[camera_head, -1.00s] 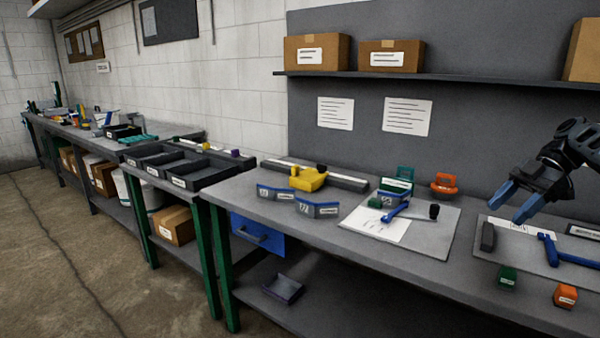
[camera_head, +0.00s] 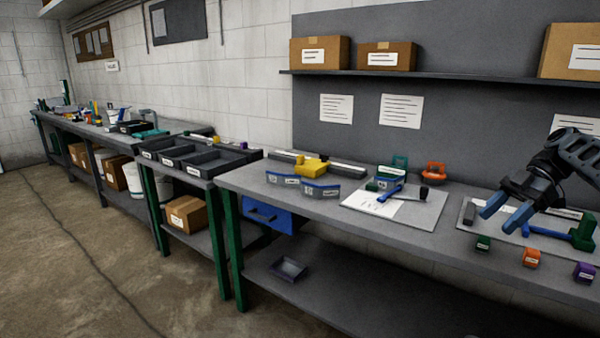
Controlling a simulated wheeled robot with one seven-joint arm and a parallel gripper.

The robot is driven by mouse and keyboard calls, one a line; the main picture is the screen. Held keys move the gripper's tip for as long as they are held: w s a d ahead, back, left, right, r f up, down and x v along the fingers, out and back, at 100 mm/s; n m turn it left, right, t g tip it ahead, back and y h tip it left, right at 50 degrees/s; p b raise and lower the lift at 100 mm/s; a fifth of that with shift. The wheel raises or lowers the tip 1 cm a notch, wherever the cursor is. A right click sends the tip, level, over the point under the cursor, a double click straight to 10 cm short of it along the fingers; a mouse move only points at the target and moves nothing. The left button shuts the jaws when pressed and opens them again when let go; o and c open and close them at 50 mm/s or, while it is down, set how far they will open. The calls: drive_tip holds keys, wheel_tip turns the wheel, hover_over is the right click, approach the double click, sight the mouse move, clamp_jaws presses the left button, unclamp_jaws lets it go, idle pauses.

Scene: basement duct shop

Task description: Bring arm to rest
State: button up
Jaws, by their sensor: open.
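My gripper (camera_head: 502,216) hangs at the right of the head view, above the right part of the grey workbench (camera_head: 325,203). Its two blue fingers are apart and nothing shows between them. The fingers point down and to the left. A grey mat (camera_head: 480,225) with a dark grey block (camera_head: 469,212) lies beneath and behind the gripper, partly hidden by it. My arm comes in from the right edge, and the rest of it is out of view.
A green block (camera_head: 483,244), an orange block (camera_head: 531,257) and a purple block (camera_head: 584,271) sit along the bench's front edge. A white sheet (camera_head: 372,200) and an orange clamp-like piece (camera_head: 433,171) are left of the gripper. A shelf (camera_head: 400,75) with boxes hangs above.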

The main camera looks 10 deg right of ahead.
drive_tip(key=w+a+f+m+t+h, duration=0.1)
drive_tip(key=a+f, duration=0.6)
drive_tip(key=f, duration=0.3)
drive_tip(key=w+a+f+m+h+b, duration=0.1)
drive_tip(key=a+f+m, duration=0.1)
drive_tip(key=a+f, duration=0.6)
drive_tip(key=w+a+f+m+t, duration=0.1)
drive_tip(key=a+f, duration=0.4)
drive_tip(key=f, duration=0.8)
drive_tip(key=s+a+f+m+t+h+b, duration=0.1)
drive_tip(key=s+a+f+m+t+h, duration=0.4)
drive_tip(key=s+a+f, duration=0.95)
drive_tip(key=s+a+r+m+t+h+b, duration=0.1)
drive_tip(key=s+a+r+m, duration=0.2)
drive_tip(key=s, duration=0.8)
drive_tip(key=s+a+r+m+t, duration=0.1)
drive_tip(key=s+r+m+t, duration=0.2)
drive_tip(key=s, duration=0.8)
drive_tip(key=s+d+r+t, duration=0.1)
drive_tip(key=s+r, duration=0.3)
drive_tip(key=r, duration=0.4)
drive_tip(key=s+d+r+m+t+b, duration=0.1)
drive_tip(key=s+r, duration=0.3)
drive_tip(key=r, duration=0.5)
drive_tip(key=s+d+r+m+t, duration=0.1)
drive_tip(key=s+r, duration=0.4)
drive_tip(key=r, duration=0.3)
drive_tip(key=shift+r+h, duration=0.2)
drive_tip(key=shift+h, duration=0.2)
